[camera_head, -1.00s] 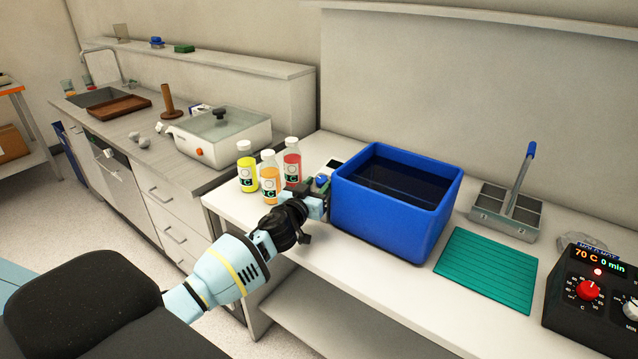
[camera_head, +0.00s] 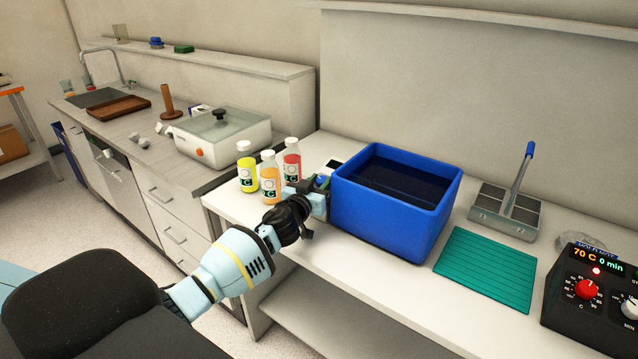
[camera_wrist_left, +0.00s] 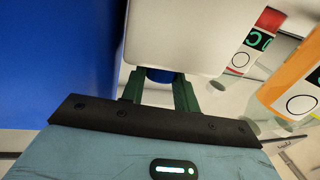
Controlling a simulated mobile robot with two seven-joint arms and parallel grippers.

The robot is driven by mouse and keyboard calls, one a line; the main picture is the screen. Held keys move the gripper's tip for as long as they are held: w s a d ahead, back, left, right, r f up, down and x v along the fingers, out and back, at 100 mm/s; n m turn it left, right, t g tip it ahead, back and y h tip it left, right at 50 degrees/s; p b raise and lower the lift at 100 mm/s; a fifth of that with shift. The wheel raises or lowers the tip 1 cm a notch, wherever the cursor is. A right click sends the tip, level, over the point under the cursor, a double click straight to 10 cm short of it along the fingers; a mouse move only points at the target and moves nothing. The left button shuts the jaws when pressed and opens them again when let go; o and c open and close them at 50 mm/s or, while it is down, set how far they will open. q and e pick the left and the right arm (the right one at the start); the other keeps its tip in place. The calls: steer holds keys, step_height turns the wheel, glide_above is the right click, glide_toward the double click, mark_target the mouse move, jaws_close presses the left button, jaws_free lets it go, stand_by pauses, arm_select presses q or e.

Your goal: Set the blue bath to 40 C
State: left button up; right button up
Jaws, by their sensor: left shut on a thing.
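The blue bath (camera_head: 390,215) is an open blue tub of dark liquid on the white bench. At its left stands a small pale unit (camera_head: 335,164) with a dark face, partly hidden by my gripper and the bath; its reading cannot be made out. My left gripper (camera_head: 321,186) is between the bath and the bottles. In the left wrist view, my gripper's dark green fingers (camera_wrist_left: 160,84) are shut on a blue knob (camera_wrist_left: 160,74) at the edge of the pale unit (camera_wrist_left: 185,35). The bath's blue wall (camera_wrist_left: 55,60) fills the left side.
Yellow (camera_head: 247,172), orange (camera_head: 269,182) and red-labelled (camera_head: 292,163) bottles stand close left of my gripper. A green mat (camera_head: 487,268), a grey rack (camera_head: 505,212) and a dark control box (camera_head: 585,300) reading 70 C, 0 min lie to the right.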

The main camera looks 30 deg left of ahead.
arm_select(q)
steer(key=shift+a+m+h, duration=0.15)
steer(key=shift+m+h, duration=0.6)
steer(key=shift+h, duration=0.15)
steer(key=shift+a+m+h, duration=0.15)
steer(key=shift+m+h, duration=0.6)
steer(key=shift+h, duration=0.15)
steer(key=shift+a+f+m+h, duration=0.1)
steer(key=shift+m+h, duration=0.8)
steer(key=shift+h, duration=0.1)
steer(key=shift+m+g+h+b, duration=0.5)
steer(key=shift+m+h, duration=0.3)
steer(key=shift+h, duration=0.2)
steer(key=shift+m+h, duration=0.3)
steer(key=shift+h, duration=0.1)
arm_select(e)
steer(key=shift+s+f+g, duration=0.3)
steer(key=shift+s+f, duration=0.55)
steer(key=shift+f, duration=0.05)
arm_select(q)
steer(key=shift+g, duration=0.3)
arm_select(e)
steer(key=shift+a+r, duration=0.1)
steer(key=shift+a, duration=0.05)
arm_select(q)
steer(key=o, duration=0.6)
steer(key=shift+c, duration=0.2)
steer(key=shift+o, duration=0.6)
